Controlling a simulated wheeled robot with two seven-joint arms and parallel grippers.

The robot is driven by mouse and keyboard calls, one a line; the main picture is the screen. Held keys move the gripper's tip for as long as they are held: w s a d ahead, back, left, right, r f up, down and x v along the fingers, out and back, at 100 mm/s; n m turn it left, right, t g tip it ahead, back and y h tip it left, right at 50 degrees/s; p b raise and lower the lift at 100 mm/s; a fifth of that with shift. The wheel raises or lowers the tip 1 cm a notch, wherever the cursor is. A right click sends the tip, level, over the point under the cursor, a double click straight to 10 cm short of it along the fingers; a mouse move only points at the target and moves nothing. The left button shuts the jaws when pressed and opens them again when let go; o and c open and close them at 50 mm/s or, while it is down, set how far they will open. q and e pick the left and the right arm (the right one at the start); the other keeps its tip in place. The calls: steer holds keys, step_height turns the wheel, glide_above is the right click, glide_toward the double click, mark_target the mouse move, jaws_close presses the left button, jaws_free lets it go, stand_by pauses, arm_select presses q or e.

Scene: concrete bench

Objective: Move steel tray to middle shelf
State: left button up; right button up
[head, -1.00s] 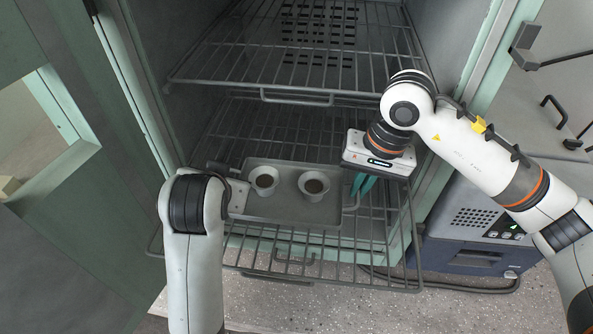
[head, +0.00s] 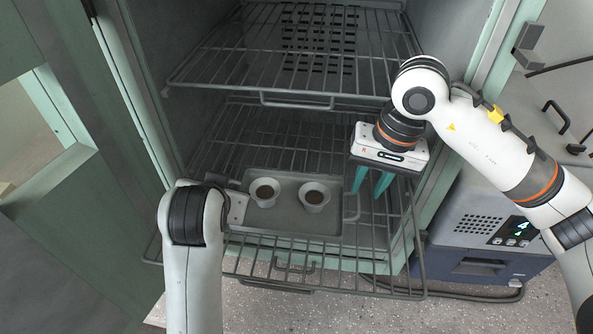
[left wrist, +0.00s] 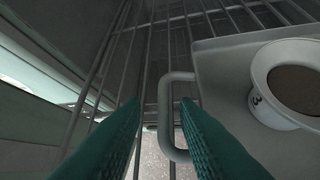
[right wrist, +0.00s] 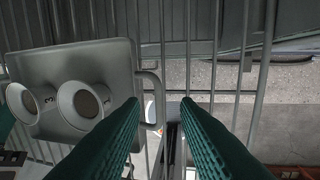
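The steel tray (head: 290,224) lies flat, apparently resting on a pulled-out wire shelf (head: 330,268) below the upper shelf. It carries two white cups (head: 264,192) (head: 314,196) with brown contents. My right gripper (head: 371,182) is open and empty, right of the tray. In the right wrist view, the tray's handle (right wrist: 157,88) lies at the gap between the fingers (right wrist: 160,108). My left gripper's fingers are hidden in the head view. In the left wrist view they (left wrist: 160,105) are open, with the other tray handle (left wrist: 164,110) in the gap between them.
The upper wire shelf (head: 295,75) hangs over the back of the tray's shelf. The green cabinet's door (head: 90,230) stands open at left. A blue-grey device (head: 480,235) stands outside at right. Bare shelf grid lies behind the tray.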

arm_select(q)
steer(key=shift+d+r, duration=0.15)
steer(key=shift+d, duration=0.2)
arm_select(e)
steer(key=shift+d+r, duration=0.2)
steer(key=shift+r, duration=0.85)
steer(key=shift+d+r, duration=0.15)
steer(key=shift+r, duration=0.85)
arm_select(q)
steer(key=shift+a, duration=0.1)
